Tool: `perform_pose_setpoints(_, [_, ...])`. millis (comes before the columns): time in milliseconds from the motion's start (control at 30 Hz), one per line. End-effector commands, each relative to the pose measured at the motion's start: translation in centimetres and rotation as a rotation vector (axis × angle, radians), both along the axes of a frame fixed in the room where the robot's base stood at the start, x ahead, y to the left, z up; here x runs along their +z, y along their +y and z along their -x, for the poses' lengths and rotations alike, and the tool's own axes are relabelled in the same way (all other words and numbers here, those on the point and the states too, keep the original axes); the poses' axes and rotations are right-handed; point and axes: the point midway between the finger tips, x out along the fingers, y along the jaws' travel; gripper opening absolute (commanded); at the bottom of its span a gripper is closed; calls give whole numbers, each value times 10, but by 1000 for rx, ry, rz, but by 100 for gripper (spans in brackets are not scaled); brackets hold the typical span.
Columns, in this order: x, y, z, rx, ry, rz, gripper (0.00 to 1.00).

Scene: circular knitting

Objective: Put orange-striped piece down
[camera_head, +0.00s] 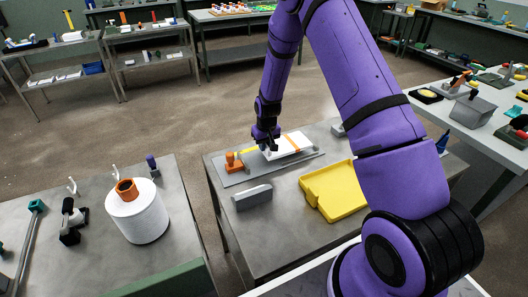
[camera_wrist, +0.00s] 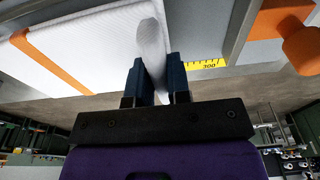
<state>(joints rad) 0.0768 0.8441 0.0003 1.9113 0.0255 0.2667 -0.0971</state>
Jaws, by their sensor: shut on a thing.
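The orange-striped piece (camera_head: 284,149) is a white flat fabric with an orange band, over a grey measuring board (camera_head: 234,178) on the middle table. In the wrist view the piece (camera_wrist: 95,48) fills the upper left, its orange stripe slanting across it. My gripper (camera_head: 268,147) is at the left edge of the piece. In the wrist view my gripper (camera_wrist: 154,75) has its blue fingers shut on a bunched white fold of the piece. I cannot tell whether the piece's underside rests fully on the board.
The board has a yellow scale (camera_wrist: 205,64) and an orange stop (camera_head: 235,163). A yellow tray (camera_head: 333,191) and a grey block (camera_head: 252,197) stand nearer on the same table (camera_head: 265,240). A white yarn cone (camera_head: 138,215) stands on the left table.

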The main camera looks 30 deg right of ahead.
Motion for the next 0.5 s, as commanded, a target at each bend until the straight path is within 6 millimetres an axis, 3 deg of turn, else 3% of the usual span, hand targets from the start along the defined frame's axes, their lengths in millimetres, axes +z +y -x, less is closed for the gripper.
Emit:
perform_pose_setpoints(300, [-35,3,-4,0,1,0,0])
perform_pose_setpoints(500, [-35,2,-4,0,-1,0,0])
